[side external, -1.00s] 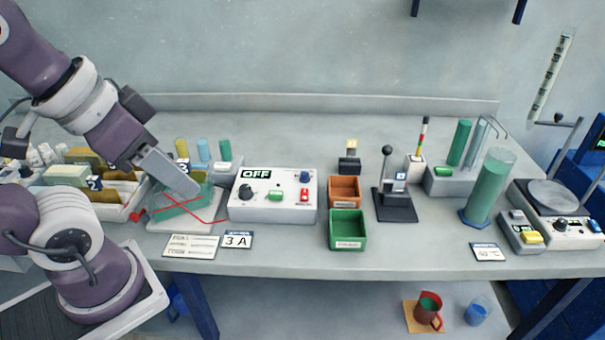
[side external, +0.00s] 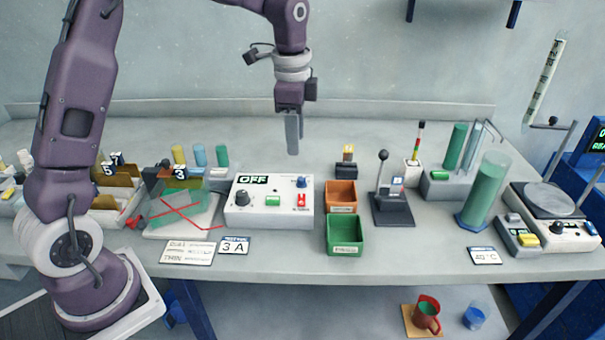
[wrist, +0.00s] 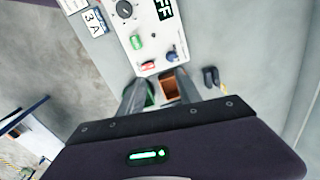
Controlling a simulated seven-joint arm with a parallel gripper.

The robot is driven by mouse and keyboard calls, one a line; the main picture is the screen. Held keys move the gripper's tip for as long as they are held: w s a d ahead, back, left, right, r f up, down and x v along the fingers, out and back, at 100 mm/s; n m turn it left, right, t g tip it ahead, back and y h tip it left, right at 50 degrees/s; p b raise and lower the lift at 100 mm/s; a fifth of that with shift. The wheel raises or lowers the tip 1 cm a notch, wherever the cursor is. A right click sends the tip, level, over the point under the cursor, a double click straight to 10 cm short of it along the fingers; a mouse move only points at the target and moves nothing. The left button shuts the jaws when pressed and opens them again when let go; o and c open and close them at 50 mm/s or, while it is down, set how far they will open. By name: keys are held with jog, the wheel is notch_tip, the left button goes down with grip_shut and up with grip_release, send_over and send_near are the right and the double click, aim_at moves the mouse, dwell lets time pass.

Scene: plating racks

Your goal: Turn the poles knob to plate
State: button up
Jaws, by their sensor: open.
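The white control box (side external: 270,215) stands mid-table with its display (side external: 253,180) reading OFF. A black dial (side external: 243,198) is at its left, a green button (side external: 272,201) in the middle. A blue knob (side external: 301,182) and a red switch (side external: 301,200) are at its right. Their labels are too small to read, so I cannot tell which is the poles knob. In the wrist view the blue knob (wrist: 171,56) and red switch (wrist: 148,65) lie just beyond my fingertips. My gripper (side external: 293,152) is open and empty, pointing down above the box's right end, apart from it.
An orange bin (side external: 341,195) and a green bin (side external: 345,236) stand right of the box. A black lever stand (side external: 392,208) is further right. Left of the box is a clear green-tinted tank (side external: 178,203) with red wires. The table behind the box is clear.

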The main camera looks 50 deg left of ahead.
jog(key=m+g, duration=0.1)
jog(key=m, duration=0.1)
send_over(303, 178)
notch_tip(303, 178, down, 6)
jog(key=shift+f, duration=0.15)
notch_tip(303, 178, down, 6)
jog(key=shift+f, duration=0.25)
grip_shut()
